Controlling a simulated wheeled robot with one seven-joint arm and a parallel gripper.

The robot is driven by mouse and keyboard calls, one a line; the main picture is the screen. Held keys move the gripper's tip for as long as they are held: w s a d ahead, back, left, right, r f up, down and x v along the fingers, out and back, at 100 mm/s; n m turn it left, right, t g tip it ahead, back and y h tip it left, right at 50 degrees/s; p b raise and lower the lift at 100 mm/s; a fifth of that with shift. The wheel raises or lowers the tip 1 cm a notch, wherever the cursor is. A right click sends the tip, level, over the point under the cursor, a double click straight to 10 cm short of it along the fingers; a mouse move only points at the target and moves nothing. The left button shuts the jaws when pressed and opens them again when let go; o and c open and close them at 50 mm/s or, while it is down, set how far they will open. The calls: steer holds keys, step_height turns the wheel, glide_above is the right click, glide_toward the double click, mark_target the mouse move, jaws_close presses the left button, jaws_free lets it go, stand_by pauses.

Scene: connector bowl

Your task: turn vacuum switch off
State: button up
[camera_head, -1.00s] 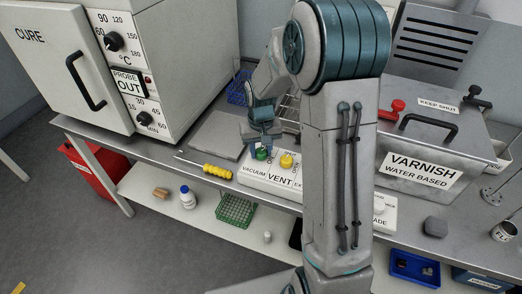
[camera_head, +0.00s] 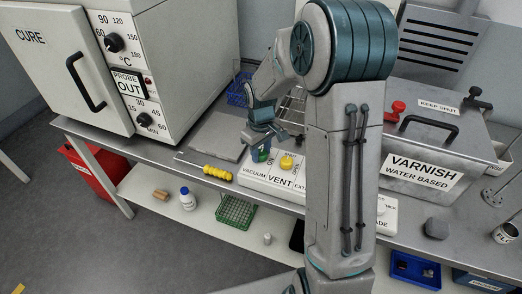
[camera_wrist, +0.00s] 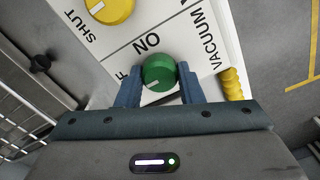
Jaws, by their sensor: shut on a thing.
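The vacuum switch is a round green knob (camera_wrist: 159,73) on a white panel (camera_wrist: 205,35), beside the word VACUUM. In the wrist view a small white mark shows on the knob's lower-left side. ON is printed above the knob, and a partly hidden label ending in F is at its left. My gripper (camera_wrist: 159,88) has one finger on each side of the knob and is shut on it.
A yellow VENT knob (camera_head: 286,162) stands close to the right on the same panel. A yellow-handled tool (camera_head: 217,172) lies at the bench edge to the left. A wire rack (camera_head: 291,108) is behind. The varnish tank (camera_head: 430,150) stands at the right.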

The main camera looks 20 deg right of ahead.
mark_target(261, 152)
steer(key=shift+w+r, duration=0.1)
steer(key=o, duration=1)
steer(key=shift+c, duration=0.2)
step_height(261, 152, up, 14)
